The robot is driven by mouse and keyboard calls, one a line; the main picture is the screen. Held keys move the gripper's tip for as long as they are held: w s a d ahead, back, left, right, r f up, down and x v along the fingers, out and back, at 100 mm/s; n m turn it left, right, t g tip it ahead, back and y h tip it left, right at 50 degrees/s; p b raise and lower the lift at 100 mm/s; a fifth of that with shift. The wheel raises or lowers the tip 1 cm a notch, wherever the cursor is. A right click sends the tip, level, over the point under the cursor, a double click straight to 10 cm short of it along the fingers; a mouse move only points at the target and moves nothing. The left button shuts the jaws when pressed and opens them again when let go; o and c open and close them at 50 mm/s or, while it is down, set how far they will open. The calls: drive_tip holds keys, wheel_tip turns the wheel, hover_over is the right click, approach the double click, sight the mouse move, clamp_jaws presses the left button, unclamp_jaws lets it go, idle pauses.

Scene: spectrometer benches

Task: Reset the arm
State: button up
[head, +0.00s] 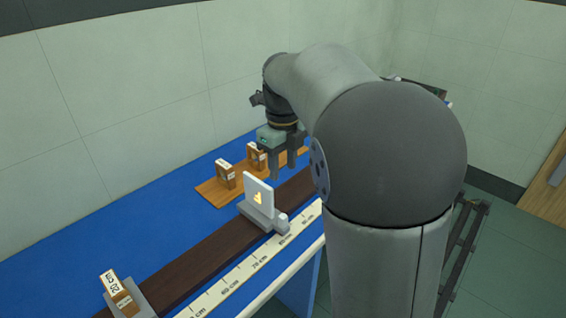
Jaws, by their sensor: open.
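My arm rises large at the right of the head view and bends over the blue bench (75,230). My gripper (289,176) hangs from its end, fingers down and apart. No object shows between the fingers. In the picture it is just above and right of a white upright plate (257,195) with a yellow mark, which stands on a grey carriage on the dark rail (197,262). Whether the fingers touch anything below cannot be told. Part of the bench behind my arm is hidden.
A wooden board (211,193) behind the rail carries wooden blocks (225,174) with white labels. A ruler (234,286) with cm marks runs along the rail's near side. The bench's left part is clear.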

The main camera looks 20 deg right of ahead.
drive_tip(key=s+a+f+n, duration=0.1)
drive_tip(key=s+f+n, duration=0.4)
drive_tip(key=s+n, duration=0.7)
drive_tip(key=s+a+f+n, duration=0.1)
drive_tip(key=s+f+n, duration=0.4)
drive_tip(key=s+n, duration=0.6)
drive_tip(key=n, duration=0.7)
drive_tip(key=shift+s+a+p, duration=0.3)
drive_tip(key=shift+s+p, duration=0.05)
drive_tip(key=shift+p, duration=0.05)
drive_tip(key=shift+f, duration=0.1)
idle(0.4)
